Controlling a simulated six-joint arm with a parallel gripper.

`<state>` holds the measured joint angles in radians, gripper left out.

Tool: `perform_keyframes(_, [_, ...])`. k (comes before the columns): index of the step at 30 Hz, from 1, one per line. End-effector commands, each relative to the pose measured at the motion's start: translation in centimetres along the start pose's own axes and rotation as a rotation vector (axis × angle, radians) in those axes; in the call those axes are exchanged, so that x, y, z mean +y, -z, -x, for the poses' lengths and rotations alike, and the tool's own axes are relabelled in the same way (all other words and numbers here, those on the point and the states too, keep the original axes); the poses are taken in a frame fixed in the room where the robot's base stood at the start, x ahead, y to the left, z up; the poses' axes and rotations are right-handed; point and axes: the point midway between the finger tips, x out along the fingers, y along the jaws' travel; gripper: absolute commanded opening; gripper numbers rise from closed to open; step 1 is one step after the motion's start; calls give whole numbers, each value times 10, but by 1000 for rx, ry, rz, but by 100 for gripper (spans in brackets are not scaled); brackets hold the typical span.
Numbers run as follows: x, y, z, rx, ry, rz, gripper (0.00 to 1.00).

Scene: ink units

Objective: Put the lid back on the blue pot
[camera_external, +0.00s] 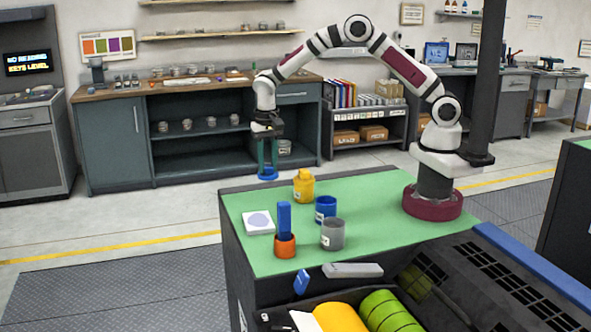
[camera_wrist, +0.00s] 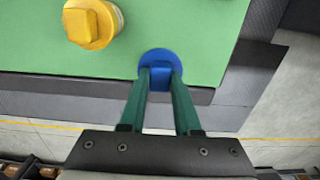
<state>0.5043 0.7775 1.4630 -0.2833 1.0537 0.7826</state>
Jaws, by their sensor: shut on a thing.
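My gripper (camera_external: 267,160) is shut on a blue lid (camera_external: 267,173). In the wrist view the gripper (camera_wrist: 160,85) has its green fingers on the lid's raised knob, and the lid's round disc (camera_wrist: 158,56) shows beyond them. The lid is held in the air at the far left edge of the green table top. The blue pot (camera_external: 326,207) stands upright on the table, to the right of and nearer than the lid. Its top looks uncovered. The pot is not in the wrist view.
A yellow pot (camera_external: 303,188) with a lid, also in the wrist view (camera_wrist: 92,22), stands between lid and blue pot. The table's right middle is clear.

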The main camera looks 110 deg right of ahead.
Motion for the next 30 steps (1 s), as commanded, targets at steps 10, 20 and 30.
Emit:
perform_keyframes(10, [52, 35, 39, 0, 1, 3, 0])
perform_keyframes(20, [54, -74, 56, 0, 0, 262, 0])
perform_keyframes(30, [97, -187, 63, 0, 1, 566, 0])
